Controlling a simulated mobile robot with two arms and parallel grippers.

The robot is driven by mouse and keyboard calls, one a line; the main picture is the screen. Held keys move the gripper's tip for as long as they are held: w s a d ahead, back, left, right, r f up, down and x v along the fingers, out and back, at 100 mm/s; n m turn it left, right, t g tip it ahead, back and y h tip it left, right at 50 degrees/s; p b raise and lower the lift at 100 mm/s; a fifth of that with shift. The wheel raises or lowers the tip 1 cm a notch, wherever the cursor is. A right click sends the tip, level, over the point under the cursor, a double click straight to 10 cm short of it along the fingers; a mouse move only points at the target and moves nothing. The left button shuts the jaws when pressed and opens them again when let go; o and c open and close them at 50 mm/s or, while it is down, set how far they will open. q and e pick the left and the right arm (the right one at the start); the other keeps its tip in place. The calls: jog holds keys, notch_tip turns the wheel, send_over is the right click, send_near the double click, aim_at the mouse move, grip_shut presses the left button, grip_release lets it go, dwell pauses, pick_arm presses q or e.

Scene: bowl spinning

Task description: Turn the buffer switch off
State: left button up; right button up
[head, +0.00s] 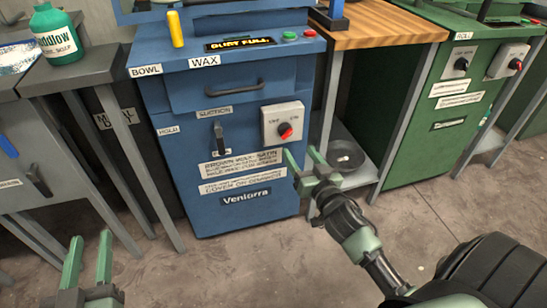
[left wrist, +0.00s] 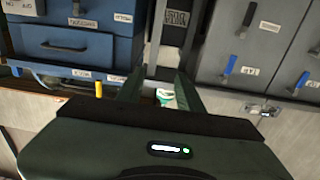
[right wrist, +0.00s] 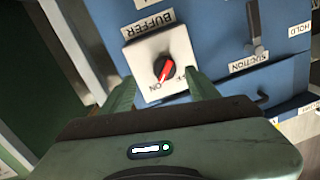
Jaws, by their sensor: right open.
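The buffer switch (head: 283,123) is a light grey box with a dark round knob on the front of the blue cabinet. In the right wrist view its knob (right wrist: 166,70) shows upside down, under the BUFFER label, with its red pointer toward the ON mark. My right gripper (head: 303,158) is open and empty, just below and in front of the box, apart from it. In the right wrist view its fingers (right wrist: 162,95) lie on either side of the knob's line. My left gripper (head: 88,250) is open and empty at the lower left, away from the switch.
A suction lever (head: 219,138) stands left of the switch on the blue cabinet (head: 165,140). A wooden-topped bench (head: 380,28) and a green cabinet (head: 415,140) with its own knobs are to the right. A green bottle (head: 60,35) stands at the left. Floor is clear in front.

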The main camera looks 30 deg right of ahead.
aim_at(289, 136)
jog(key=w, duration=0.2)
jog(key=w+b, duration=0.1)
jog(key=w, duration=0.4)
jog(key=shift+d+r, duration=0.35)
jog(key=shift+d, duration=0.05)
pick_arm(q)
notch_tip(289, 136, up, 8)
jog(key=s+t+h, duration=0.1)
jog(key=s+t, duration=0.1)
jog(key=t, duration=0.2)
jog(key=shift+s+d+r+t+h+b, duration=0.2)
jog(key=shift+t+h+b, duration=0.1)
jog(key=shift+t, duration=0.1)
pick_arm(e)
jog(key=shift+w+d, duration=0.1)
jog(key=shift+w, duration=0.3)
